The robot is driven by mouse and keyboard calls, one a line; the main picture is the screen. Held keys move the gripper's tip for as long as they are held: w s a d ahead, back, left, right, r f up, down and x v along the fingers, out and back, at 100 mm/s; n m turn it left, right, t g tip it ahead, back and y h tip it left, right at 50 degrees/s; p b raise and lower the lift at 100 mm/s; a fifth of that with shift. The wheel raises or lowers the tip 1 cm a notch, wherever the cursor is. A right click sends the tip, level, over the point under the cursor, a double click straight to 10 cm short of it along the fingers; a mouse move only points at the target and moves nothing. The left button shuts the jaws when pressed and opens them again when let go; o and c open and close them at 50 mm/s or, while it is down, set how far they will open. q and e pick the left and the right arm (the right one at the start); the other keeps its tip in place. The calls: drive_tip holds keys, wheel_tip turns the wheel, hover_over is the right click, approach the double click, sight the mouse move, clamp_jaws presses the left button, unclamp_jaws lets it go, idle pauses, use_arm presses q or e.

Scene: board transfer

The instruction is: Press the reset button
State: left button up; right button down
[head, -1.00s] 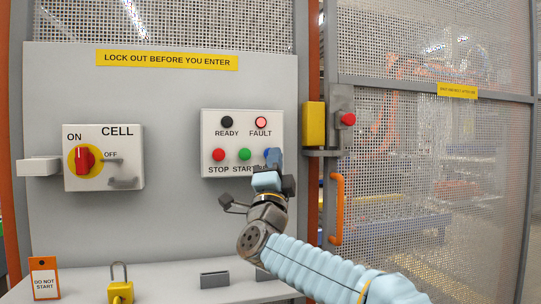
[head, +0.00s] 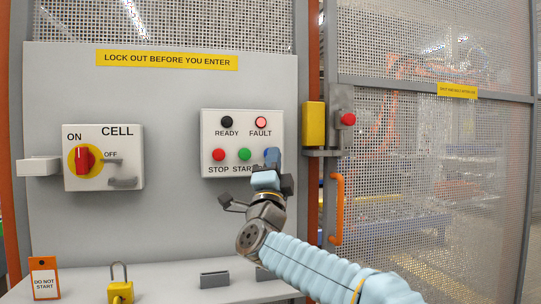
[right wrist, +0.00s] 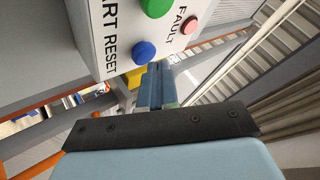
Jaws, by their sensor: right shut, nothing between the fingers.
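The blue RESET button (head: 267,152) is at the right end of the lower row on the white control box (head: 207,137). My right gripper (head: 272,160) is in front of it and partly covers it and its label. In the right wrist view the blue button (right wrist: 144,52) shows whole beside the word RESET. The shut, empty fingertips (right wrist: 156,75) are just below and right of it in that picture. I cannot tell whether they touch it. The FAULT lamp (head: 260,122) is lit pink and the READY lamp (head: 227,122) is dark. My left gripper is not in view.
The red STOP (head: 219,155) and green START (head: 244,154) buttons sit left of RESET. A CELL switch box (head: 104,158) is on the left. A yellow padlock (head: 120,291) and a tag (head: 44,278) are on the shelf. A mesh door with an orange handle (head: 337,208) is right.

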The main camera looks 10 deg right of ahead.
drive_tip(key=shift+w, duration=0.45)
idle(0.5)
drive_tip(key=shift+s+b, duration=0.7)
drive_tip(key=shift+s, duration=0.15)
drive_tip(key=shift+s, duration=0.1)
